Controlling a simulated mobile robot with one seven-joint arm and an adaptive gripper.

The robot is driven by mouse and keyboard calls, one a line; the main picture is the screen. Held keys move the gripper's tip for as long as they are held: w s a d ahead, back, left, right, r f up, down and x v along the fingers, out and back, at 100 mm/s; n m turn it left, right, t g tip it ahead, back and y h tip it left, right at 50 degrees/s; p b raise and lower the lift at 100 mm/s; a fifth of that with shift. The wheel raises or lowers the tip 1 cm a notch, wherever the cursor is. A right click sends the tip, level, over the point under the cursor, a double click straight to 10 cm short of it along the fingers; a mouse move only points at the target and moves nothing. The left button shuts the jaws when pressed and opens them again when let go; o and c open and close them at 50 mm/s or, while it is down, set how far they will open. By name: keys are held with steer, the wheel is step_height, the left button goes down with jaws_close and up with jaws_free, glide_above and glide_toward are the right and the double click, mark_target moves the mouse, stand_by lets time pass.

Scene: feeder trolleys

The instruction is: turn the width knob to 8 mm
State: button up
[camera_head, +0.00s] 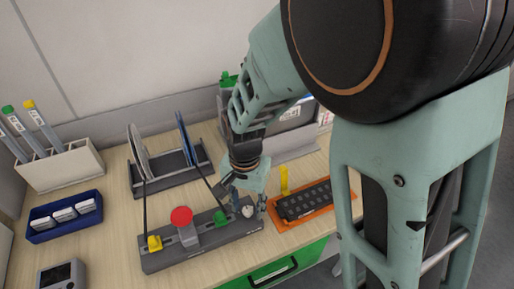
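A dark grey bar-shaped fixture (165,261) lies along the front of the wooden bench.
An orange tray (292,221) with a dark strip lies close to the right. Behind stand a reel rack (172,185) and grey bins (290,148). A blue box (65,235), a white tube holder (60,171) and a grey device (62,276) are at the left.

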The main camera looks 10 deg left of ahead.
jaws_close()
stand_by(0.3)
steer(key=shift+n, duration=0.3)
steer(key=n+b, duration=0.1)
steer(key=n, duration=0.2)
steer(key=shift+f+n, duration=0.1)
steer(key=shift+n, duration=0.2)
steer(key=n, duration=0.4)
steer(key=shift+n+b, duration=0.3)
steer(key=shift+b, duration=0.05)
jaws_free()
